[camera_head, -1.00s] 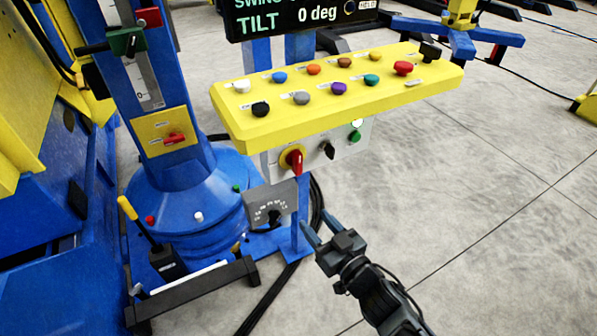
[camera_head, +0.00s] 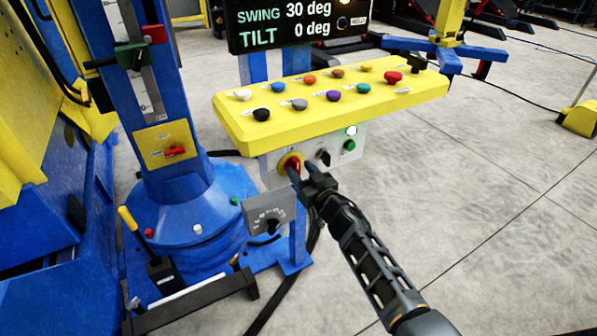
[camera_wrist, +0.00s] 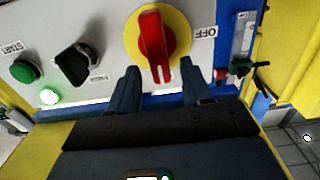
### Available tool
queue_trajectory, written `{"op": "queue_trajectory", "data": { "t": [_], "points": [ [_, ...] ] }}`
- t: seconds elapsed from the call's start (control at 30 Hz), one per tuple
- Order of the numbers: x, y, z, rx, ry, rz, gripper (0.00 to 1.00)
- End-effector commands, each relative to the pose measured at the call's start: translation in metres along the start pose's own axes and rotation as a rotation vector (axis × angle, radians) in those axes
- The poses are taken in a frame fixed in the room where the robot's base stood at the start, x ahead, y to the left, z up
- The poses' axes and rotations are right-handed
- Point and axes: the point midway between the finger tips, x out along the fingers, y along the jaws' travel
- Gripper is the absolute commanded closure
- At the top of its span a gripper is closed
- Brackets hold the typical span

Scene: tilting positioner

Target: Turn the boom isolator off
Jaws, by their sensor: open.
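A red rotary handle (camera_head: 294,164) on a yellow disc is on the grey panel under the yellow console. In the wrist view the red handle (camera_wrist: 153,45) points up and down the picture, with an OFF label (camera_wrist: 203,32) right of the disc. My gripper (camera_head: 301,171) is at this handle. In the wrist view my gripper (camera_wrist: 161,75) is open, its fingers below and to either side of the handle's lower end; contact cannot be told. Another red handle (camera_head: 175,151) sits on a yellow plate on the blue column. No readable label shows which is the boom isolator.
A black selector (camera_wrist: 75,62), green START button (camera_wrist: 25,70) and lit lamp (camera_wrist: 50,96) share the panel. The yellow console (camera_head: 330,115) with several coloured buttons overhangs it. A grey dial plate (camera_head: 268,213) stands below left. Open floor (camera_head: 470,220) lies right.

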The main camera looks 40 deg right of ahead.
Motion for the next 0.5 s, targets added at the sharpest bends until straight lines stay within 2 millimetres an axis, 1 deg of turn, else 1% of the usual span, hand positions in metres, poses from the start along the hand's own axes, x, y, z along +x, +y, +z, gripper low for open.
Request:
{"op": "queue_trajectory", "data": {
  "t": [0.03,0.1,0.2,0.47,0.5],
  "points": [
    [0.006,0.000,0.002,0.000,0.001,-0.001,0.51],
    [0.013,-0.001,0.001,0.000,0.001,-0.001,0.51],
    [0.017,-0.001,0.001,0.000,0.000,-0.001,0.51],
    [0.018,0.000,0.000,0.000,-0.001,0.000,0.51],
    [0.018,0.000,0.000,0.000,-0.001,0.000,0.53]
  ]
}}
